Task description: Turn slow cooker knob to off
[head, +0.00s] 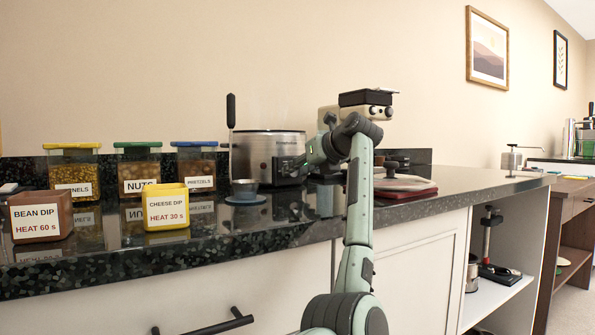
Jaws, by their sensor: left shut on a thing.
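The slow cooker (252,150), a silvery round pot with a dark front panel, stands on the dark stone counter (130,262) near the wall. My left arm reaches up from the lower middle and bends left at the wrist. My left gripper (303,165) is at the right front of the cooker, against its dark panel. It is shut on the slow cooker knob, which the fingers hide, so its setting cannot be read. My right gripper is not in view.
Jars of kernels (73,172), nuts (138,170) and pretzels (196,166) stand left. A bean dip box (40,216) and cheese dip box (166,208) are in front. A lid (402,184) lies right of my arm.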

